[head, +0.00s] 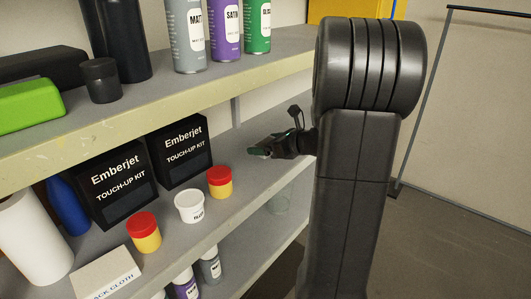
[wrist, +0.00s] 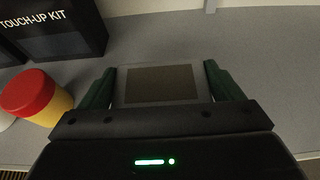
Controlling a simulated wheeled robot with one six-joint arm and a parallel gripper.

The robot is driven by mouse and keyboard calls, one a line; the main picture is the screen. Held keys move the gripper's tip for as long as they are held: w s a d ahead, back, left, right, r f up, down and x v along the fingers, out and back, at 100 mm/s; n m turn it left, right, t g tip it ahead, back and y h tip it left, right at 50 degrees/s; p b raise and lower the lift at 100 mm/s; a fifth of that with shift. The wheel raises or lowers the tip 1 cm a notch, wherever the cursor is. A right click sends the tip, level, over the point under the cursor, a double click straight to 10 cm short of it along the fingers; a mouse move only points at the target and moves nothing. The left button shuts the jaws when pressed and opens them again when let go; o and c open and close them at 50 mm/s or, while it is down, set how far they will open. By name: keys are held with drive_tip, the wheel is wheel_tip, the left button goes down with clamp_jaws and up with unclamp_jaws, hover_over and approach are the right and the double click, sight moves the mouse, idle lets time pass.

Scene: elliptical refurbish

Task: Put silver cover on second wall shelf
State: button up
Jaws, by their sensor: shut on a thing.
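My gripper (head: 261,152) reaches over the right part of the middle wall shelf (head: 248,163), beyond the row of kits and tubs. In the wrist view, its green fingers stand on either side of a flat rectangular silver cover (wrist: 160,84) with a dark brownish panel in its middle. The gripper is shut on this cover. Grey shelf surface shows beyond and around the cover; I cannot tell whether the cover touches it. In the head view the cover cannot be made out.
On the middle shelf, left of my gripper, stand black touch-up kit boxes (head: 182,152), a white tub (head: 189,206) and red-lidded yellow jars (head: 219,182). The upper shelf (head: 220,82) holds spray cans. Bare shelf lies right of the jars.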

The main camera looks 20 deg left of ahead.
sight(267, 165)
drive_tip(key=shift+f, duration=2.55)
drive_tip(key=shift+a+f, duration=0.1)
drive_tip(key=shift+f, duration=0.15)
drive_tip(key=o, duration=1)
drive_tip(key=shift+c, duration=0.2)
drive_tip(key=shift+r, duration=0.1)
drive_tip(key=shift+r+p, duration=0.2)
drive_tip(key=shift+p, duration=0.1)
drive_tip(key=b+v, duration=0.3)
drive_tip(key=v, duration=0.9)
drive_tip(key=shift+f, duration=0.15)
drive_tip(key=shift+s, duration=0.1)
